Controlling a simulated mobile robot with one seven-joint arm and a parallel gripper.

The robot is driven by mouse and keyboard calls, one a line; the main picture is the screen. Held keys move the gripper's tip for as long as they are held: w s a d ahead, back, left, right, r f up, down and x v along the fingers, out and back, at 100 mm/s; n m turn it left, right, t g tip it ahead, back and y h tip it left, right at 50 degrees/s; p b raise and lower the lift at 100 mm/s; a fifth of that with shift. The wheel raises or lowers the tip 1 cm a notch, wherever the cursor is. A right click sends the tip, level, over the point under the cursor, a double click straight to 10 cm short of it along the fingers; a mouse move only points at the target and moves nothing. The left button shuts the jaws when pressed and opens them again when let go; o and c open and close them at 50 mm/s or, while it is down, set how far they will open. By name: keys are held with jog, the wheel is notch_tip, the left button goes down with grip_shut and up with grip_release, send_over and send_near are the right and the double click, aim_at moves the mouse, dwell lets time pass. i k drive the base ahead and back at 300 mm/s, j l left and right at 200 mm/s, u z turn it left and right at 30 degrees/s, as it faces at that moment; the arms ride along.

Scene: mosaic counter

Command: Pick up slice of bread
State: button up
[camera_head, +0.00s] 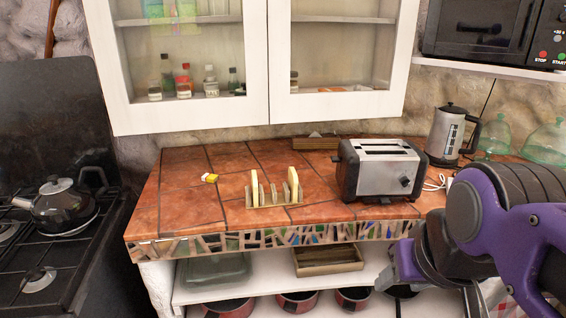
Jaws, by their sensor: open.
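Two pale slices of bread stand upright in a small wooden rack (268,204) near the front middle of the tiled counter. One slice of bread (255,188) is at the rack's left end. The other slice of bread (293,184) is toward its right side, among the rack's dividers. My gripper (399,266) is at the right, in front of the counter's mosaic edge, to the right of the rack and apart from it. It is open, and no bread is at it. Its fingers are small and seen from the side.
A silver toaster (382,172) stands right of the rack, with a kettle (453,134) and glass domes behind it. A glass-fronted cabinet (267,60) overhangs the counter's back. The counter's left part is mostly clear.

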aim_at(254, 182)
jog(key=j, duration=0.7)
jog(key=k+j, duration=0.15)
jog(key=j, duration=0.6)
